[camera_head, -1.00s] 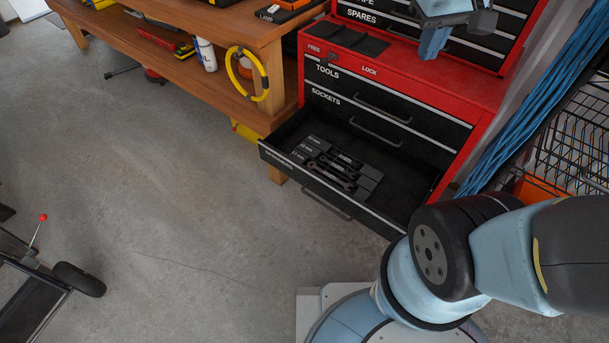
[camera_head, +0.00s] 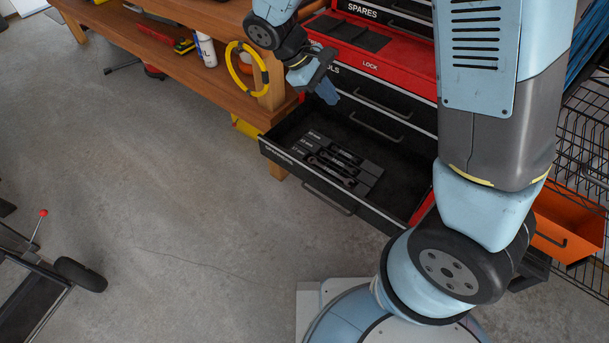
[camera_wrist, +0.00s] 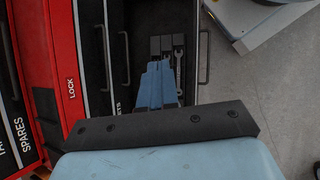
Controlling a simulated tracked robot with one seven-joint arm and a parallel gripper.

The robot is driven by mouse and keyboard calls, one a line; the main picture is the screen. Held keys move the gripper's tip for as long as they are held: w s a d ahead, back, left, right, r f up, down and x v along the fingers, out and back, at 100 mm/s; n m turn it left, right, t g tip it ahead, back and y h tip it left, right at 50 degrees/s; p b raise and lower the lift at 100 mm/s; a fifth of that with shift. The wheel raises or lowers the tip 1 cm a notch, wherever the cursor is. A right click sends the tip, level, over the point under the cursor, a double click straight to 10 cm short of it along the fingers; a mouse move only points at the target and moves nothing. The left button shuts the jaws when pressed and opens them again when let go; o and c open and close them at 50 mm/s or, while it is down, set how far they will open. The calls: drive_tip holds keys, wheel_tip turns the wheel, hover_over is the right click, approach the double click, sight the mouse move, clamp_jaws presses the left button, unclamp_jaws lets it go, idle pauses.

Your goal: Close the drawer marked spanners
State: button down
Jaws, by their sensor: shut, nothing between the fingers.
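The spanners drawer (camera_head: 372,215) is the pulled-out lowest visible drawer of the red tool chest (camera_head: 402,75). Its front panel carries a bar handle (camera_head: 328,201). Several spanners (camera_head: 335,168) lie in a dark tray inside. The wrist view shows the open drawer's interior (camera_wrist: 152,18), a spanner (camera_wrist: 178,68) and the front handle (camera_wrist: 204,57). My gripper (camera_head: 328,92) is shut and empty, pointing down above the rear left part of the drawer, close to the chest face. Its blue fingers (camera_wrist: 155,84) cover part of the tray in the wrist view.
The drawers above are closed. A wooden bench (camera_head: 140,38) with a yellow coil (camera_head: 236,85) stands close to the drawer's left. An orange bin (camera_head: 568,225) and wire rack (camera_head: 595,125) stand right. The floor (camera_head: 200,200) before the drawer is clear.

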drive_tip(key=s+a+f+n+t+h, duration=0.1)
drive_tip(key=a+f+n+t+h, duration=0.25)
drive_tip(key=f, duration=0.55)
drive_tip(key=s+a+f+n+t+h, duration=0.1)
drive_tip(key=s+a+f+n+h, duration=0.1)
drive_tip(key=a+f+n, duration=0.4)
drive_tip(key=n+t+y, duration=0.2)
drive_tip(key=n+t, duration=0.6)
drive_tip(key=t, duration=0.2)
approach(310, 169)
drive_tip(key=shift+h, duration=0.25)
drive_tip(key=x, duration=0.7)
drive_tip(key=shift+f, duration=0.1)
drive_tip(key=shift+a, duration=0.1)
